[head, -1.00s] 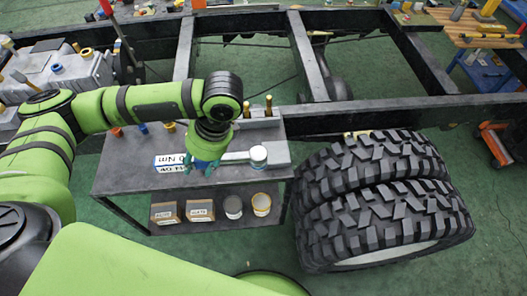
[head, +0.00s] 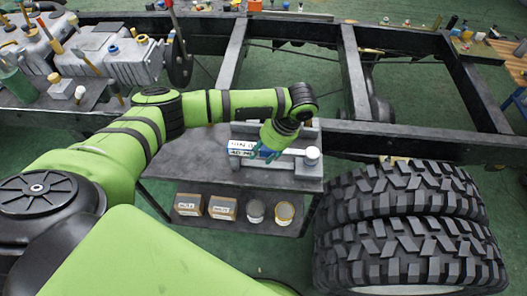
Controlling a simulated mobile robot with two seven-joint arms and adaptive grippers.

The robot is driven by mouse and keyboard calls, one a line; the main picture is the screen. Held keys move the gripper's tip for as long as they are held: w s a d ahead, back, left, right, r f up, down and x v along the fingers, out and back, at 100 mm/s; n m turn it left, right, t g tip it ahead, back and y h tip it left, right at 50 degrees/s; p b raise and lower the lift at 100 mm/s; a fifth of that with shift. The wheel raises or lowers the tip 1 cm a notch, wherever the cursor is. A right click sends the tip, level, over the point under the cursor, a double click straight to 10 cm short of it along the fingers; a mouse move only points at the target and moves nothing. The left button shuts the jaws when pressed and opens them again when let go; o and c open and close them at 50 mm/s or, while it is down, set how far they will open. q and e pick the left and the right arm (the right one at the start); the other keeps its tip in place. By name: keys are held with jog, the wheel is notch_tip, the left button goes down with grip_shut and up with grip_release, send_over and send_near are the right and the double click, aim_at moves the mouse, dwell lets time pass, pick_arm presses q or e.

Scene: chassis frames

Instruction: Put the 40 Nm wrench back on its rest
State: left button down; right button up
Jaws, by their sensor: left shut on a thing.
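The 40 Nm wrench (head: 290,153) is a light bar with a blue-and-white label block marked 40 Nm (head: 241,148) at its left end and a pale round head at its right end. My left gripper (head: 266,154), with green fingers, is shut on it beside the label. The wrench lies level, left to right, over a grey rest-like block (head: 278,174) at the back right of the dark cart top (head: 190,165). I cannot tell whether it touches that block. My arm hides part of the cart's back. My right gripper is not in view.
The cart's lower shelf holds two small boxes (head: 206,206) and two cans (head: 270,212). The chassis frame (head: 420,142) runs behind. The cart top's left part looks clear.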

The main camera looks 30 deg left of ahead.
pick_arm(q)
jog(key=shift+f, duration=0.45)
jog(key=c, duration=0.8)
grip_release()
jog(key=shift+f, duration=0.15)
jog(key=shift+o, duration=0.2)
jog(key=v, duration=1.2)
jog(key=shift+r, duration=0.2)
